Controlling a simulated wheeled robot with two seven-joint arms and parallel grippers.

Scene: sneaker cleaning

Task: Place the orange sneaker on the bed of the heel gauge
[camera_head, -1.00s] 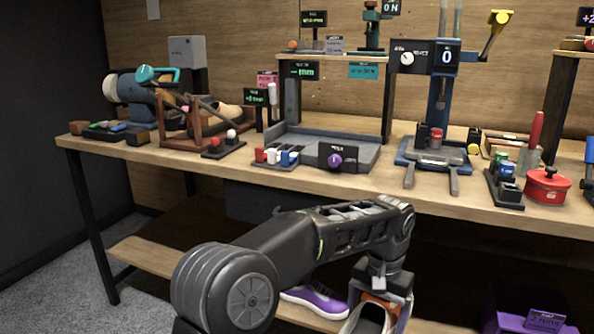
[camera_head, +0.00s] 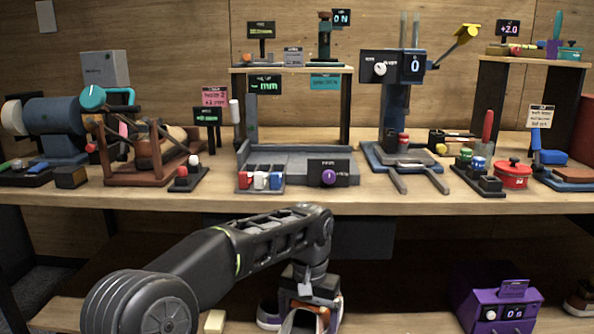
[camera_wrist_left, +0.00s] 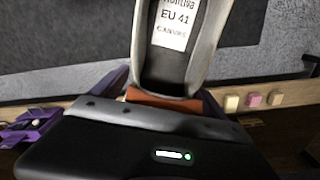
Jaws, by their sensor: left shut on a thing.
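The orange sneaker (camera_head: 323,315) is held at its heel by my left gripper (camera_head: 308,288), low in front of the bench, below the tabletop. The left wrist view shows its grey collar (camera_wrist_left: 203,55), a white EU 41 canvas insole label and an orange heel patch (camera_wrist_left: 160,98) at the shut jaws. Its toe is out of view there. The heel gauge stands on the bench with a flat grey bed (camera_head: 300,165), a green mm display (camera_head: 265,85) and a front panel with a purple knob (camera_head: 329,177). No shoe shows on the bed. My right gripper is not in view.
Red, white and blue blocks (camera_head: 260,181) stand at the gauge's front left. A blue press (camera_head: 400,155) with two forward prongs stands to its right, a wooden rack (camera_head: 150,165) to its left. A purple box (camera_head: 500,305) is low at right. The bench front edge (camera_head: 300,206) lies above the gripper.

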